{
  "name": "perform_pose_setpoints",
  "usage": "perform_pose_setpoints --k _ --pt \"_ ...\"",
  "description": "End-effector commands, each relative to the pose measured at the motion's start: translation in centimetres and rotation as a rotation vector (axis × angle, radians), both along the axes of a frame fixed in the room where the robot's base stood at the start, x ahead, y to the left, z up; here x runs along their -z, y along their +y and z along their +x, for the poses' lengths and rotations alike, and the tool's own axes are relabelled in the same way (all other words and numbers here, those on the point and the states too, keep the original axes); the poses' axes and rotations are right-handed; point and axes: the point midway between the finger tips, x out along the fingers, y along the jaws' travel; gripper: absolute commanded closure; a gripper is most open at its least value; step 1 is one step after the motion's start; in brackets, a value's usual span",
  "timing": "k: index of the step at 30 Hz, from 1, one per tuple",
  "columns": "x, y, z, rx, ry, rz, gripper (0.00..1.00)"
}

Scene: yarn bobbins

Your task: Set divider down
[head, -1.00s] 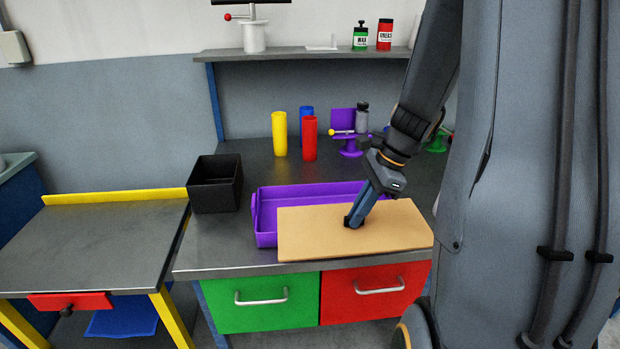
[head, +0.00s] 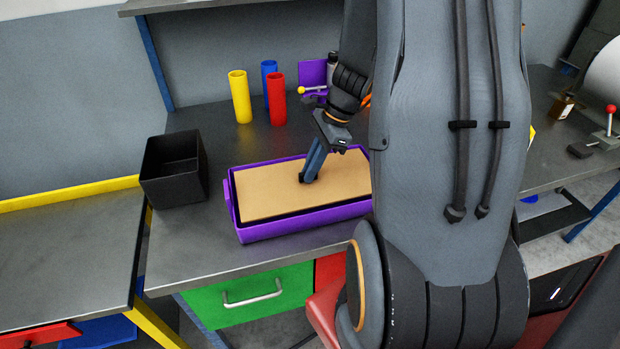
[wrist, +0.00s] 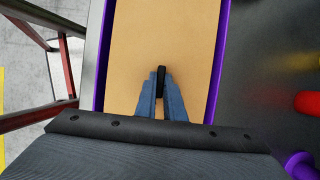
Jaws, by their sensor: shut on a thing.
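The divider (head: 265,191) is a flat tan board. In the head view it lies level within the outline of the purple tray (head: 300,224), with the purple rim showing around it. In the wrist view the divider (wrist: 190,55) fills the space between the tray's two long purple walls (wrist: 217,60). My gripper (head: 307,178) is shut on a small dark handle on top of the divider. The same dark piece shows between the fingertips of my gripper (wrist: 160,84) in the wrist view. My arm hides the tray's right end. The tray's inside is hidden under the board.
A black open bin (head: 174,170) stands left of the tray. Yellow (head: 240,97), blue (head: 269,78) and red (head: 277,98) tubes stand behind it. A purple stand is partly hidden behind my arm. The workbench's front edge (head: 250,277) is close to the tray.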

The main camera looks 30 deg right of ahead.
Motion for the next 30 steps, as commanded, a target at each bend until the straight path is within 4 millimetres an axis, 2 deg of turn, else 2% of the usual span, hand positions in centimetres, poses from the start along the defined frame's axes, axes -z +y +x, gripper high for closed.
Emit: perform_pose_setpoints --k 12,25,26,27,28,30 --pt "4.2 -0.2 0.0 0.004 0.001 0.0 1.0" --pt "4.8 -0.2 0.0 0.004 -0.001 0.0 1.0" --pt "4.8 -0.2 0.0 0.003 -0.001 0.0 0.86" --pt "4.7 -0.2 0.0 0.004 -0.001 0.0 0.79" --pt "4.7 -0.2 0.0 0.003 -0.001 0.0 0.74" --pt "4.7 -0.2 0.0 0.003 -0.001 -0.001 0.72"
